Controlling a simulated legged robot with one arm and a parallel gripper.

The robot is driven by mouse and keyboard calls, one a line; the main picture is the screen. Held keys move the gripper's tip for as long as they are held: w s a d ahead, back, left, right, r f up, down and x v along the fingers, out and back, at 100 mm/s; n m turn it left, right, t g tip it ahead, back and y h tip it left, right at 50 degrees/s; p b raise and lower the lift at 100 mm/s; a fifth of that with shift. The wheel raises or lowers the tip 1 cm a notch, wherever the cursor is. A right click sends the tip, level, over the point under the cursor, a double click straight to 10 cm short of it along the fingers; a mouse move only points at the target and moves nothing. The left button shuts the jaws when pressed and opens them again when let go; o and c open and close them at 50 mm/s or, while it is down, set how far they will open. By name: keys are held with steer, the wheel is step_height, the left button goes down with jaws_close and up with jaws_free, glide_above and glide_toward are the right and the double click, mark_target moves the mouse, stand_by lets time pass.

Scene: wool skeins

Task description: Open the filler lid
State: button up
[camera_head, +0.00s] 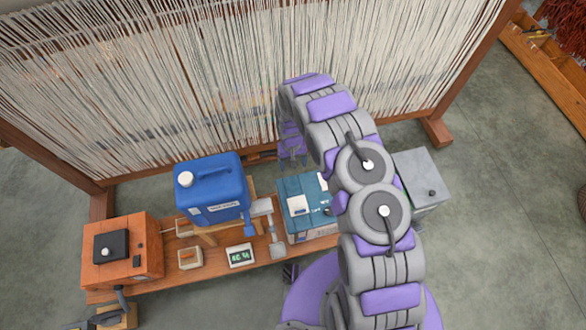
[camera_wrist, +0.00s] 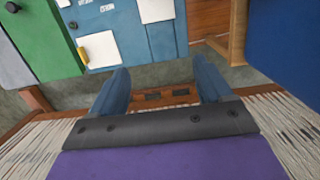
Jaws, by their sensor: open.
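A teal box (camera_head: 318,186) stands on the bench right of the blue canister, partly hidden by my arm. A white square flap (camera_head: 298,205) lies on its top; I cannot tell for certain that it is the filler lid. In the wrist view the teal box (camera_wrist: 122,22) shows at upper left, with a white flap (camera_wrist: 97,50) and another white patch (camera_wrist: 157,10). My gripper (camera_wrist: 162,88) is open and empty, its two blue fingers apart. In the head view my gripper (camera_head: 292,160) hangs behind the teal box, near the loom threads, touching neither flap.
The blue canister (camera_head: 212,190) stands left of the teal box. A grey box (camera_head: 422,172) stands to the right. A green box (camera_wrist: 40,35) shows in the wrist view. An orange box (camera_head: 120,250) and small display (camera_head: 240,255) are on the bench. Loom threads (camera_head: 200,80) rise behind.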

steer(key=shift+r, duration=0.45)
steer(key=shift+w+r, duration=0.1)
steer(key=s+d+r+m, duration=0.1)
steer(key=s+d+r, duration=0.25)
steer(key=r, duration=0.65)
steer(key=s+d+r+m, duration=0.15)
steer(key=d+r, duration=0.35)
steer(key=r, duration=0.5)
steer(key=s+d+r, duration=0.3)
steer(key=d+r, duration=0.1)
steer(key=r, duration=0.6)
steer(key=s+d+r, duration=0.1)
steer(key=s+r, duration=0.3)
steer(key=s, duration=0.5)
steer(key=s+d+r, duration=0.2)
steer(key=s+r, duration=0.3)
steer(key=s, duration=0.5)
steer(key=s+d+r+m, duration=0.1)
steer(key=s+d+r, duration=0.1)
steer(key=s+r, duration=0.3)
steer(key=s, duration=0.4)
steer(key=shift+s+y, duration=0.3)
steer(key=shift+w, duration=0.1)
